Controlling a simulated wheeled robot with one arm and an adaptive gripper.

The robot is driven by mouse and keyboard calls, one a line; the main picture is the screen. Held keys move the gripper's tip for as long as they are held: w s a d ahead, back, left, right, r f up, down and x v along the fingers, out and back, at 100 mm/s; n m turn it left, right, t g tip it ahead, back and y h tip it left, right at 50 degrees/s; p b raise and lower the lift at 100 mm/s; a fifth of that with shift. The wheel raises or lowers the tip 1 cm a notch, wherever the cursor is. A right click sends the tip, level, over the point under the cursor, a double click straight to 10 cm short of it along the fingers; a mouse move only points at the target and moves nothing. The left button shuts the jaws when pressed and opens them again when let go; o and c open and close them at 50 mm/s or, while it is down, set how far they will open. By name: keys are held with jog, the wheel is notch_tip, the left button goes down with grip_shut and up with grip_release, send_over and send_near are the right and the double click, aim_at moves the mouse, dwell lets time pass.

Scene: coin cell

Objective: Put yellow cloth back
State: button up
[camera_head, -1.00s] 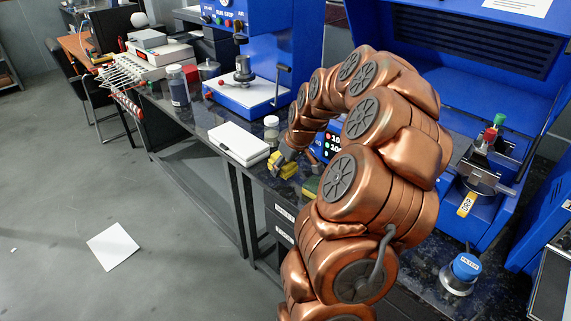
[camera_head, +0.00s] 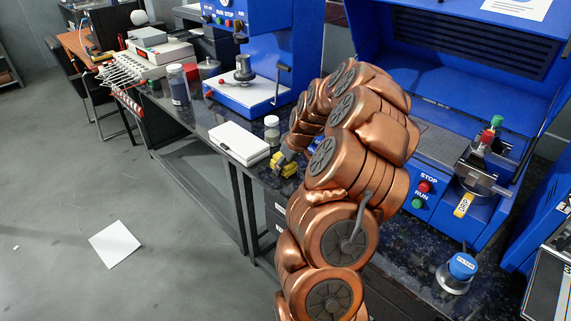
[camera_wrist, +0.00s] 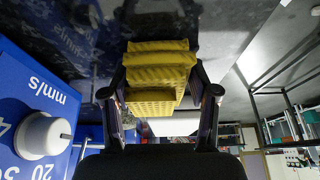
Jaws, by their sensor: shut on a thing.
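The yellow cloth (camera_wrist: 158,62) is a folded, textured bundle between the two fingers of my gripper (camera_wrist: 162,98) in the wrist view. My gripper is shut on it. In the head view the yellow cloth (camera_head: 285,164) shows at the end of my gripper (camera_head: 287,160), over the front edge of the dark bench, to the right of a white box. I cannot tell whether the cloth touches the bench top. My arm hides the bench behind and to the right of the gripper.
The white box (camera_head: 239,143) and a small jar (camera_head: 272,129) stand close by on the dark speckled bench (camera_head: 407,271). A blue machine with a white dial (camera_wrist: 43,135) is near the gripper's left in the wrist view. A filter container (camera_head: 461,268) stands at front right.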

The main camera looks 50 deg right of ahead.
jog(key=shift+f, duration=0.2)
jog(key=o, duration=1.2)
